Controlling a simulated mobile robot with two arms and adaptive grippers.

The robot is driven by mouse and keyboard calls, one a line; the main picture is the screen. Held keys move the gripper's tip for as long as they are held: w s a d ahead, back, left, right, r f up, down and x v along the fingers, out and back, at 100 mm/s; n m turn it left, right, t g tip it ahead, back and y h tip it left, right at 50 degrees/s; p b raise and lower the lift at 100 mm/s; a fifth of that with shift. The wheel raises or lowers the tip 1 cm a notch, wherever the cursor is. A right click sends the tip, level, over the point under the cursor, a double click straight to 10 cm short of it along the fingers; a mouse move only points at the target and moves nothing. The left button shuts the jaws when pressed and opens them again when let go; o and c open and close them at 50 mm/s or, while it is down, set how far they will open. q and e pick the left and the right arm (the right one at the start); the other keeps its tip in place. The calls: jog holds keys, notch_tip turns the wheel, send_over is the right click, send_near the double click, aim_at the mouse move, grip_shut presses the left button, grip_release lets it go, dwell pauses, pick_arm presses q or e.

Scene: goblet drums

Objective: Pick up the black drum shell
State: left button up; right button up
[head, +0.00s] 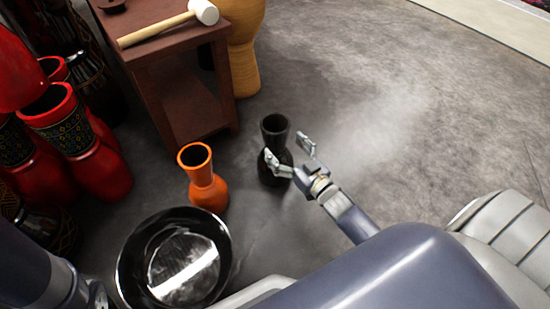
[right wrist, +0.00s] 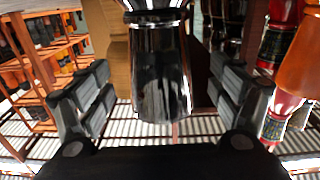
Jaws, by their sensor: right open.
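The black drum shell (head: 274,133) stands upright on the grey floor in the head view, narrow open neck up, just right of an orange shell. My right gripper (head: 291,154) is open at its right side, one finger overlapping the lower body of the shell in the picture. In the right wrist view the black shell (right wrist: 161,72) lies between and beyond the two spread fingers of my right gripper (right wrist: 165,100); contact cannot be told. My left gripper is not in view.
An orange shell (head: 203,180) stands close left. A black shiny drum (head: 135,262) is at the lower left. A wooden table (head: 185,50) bears a white mallet (head: 203,11). Red drums (head: 75,130) crowd the left. The floor to the right is clear.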

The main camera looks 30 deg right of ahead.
aim_at(275, 128)
jog(key=shift+w+a+f+b, duration=0.1)
jog(key=shift+w+a+b, duration=0.05)
jog(key=shift+w+b, duration=1)
jog(key=shift+w+a+f+b, duration=0.1)
jog(key=shift+w+b, duration=0.9)
jog(key=shift+w, duration=0.15)
jog(key=shift+w+r, duration=0.1)
jog(key=shift+w, duration=0.25)
jog(key=shift+c, duration=0.5)
jog(key=c, duration=1.8)
jog(key=shift+r, duration=0.2)
grip_shut()
jog(key=shift+r, duration=0.15)
